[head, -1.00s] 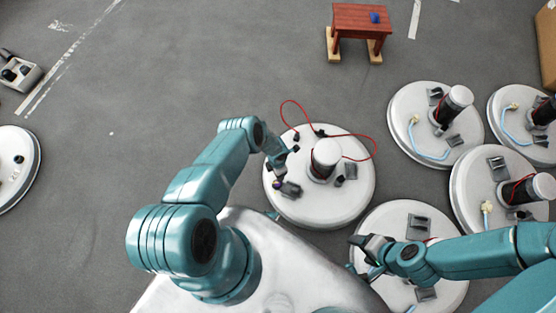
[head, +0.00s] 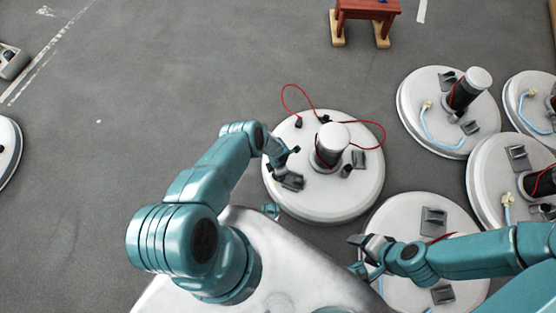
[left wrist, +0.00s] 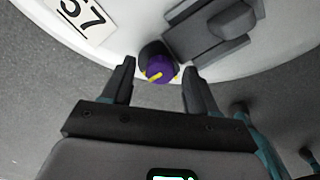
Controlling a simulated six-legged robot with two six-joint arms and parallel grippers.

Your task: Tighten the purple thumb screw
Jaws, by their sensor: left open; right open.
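The purple thumb screw (left wrist: 160,70) has a yellow pointer mark and sits in a dark round mount at the edge of the white round tank lid (left wrist: 255,66). My left gripper (left wrist: 159,74) is open, with one fingertip on each side of the screw and visible gaps to it. In the head view the same lid (head: 322,200) lies in front of me, and my left gripper (head: 284,162) is over its left part. The screw cannot be made out there. My right gripper (head: 364,251) is open and empty, over the edge of a nearer lid (head: 385,215).
A grey clip block (left wrist: 215,35) stands close beside the screw. The lid also carries a white-topped cylinder (head: 332,140) and a looped red cable (head: 290,92). More lids (head: 410,105) crowd the right. A red table (head: 366,8) stands far back.

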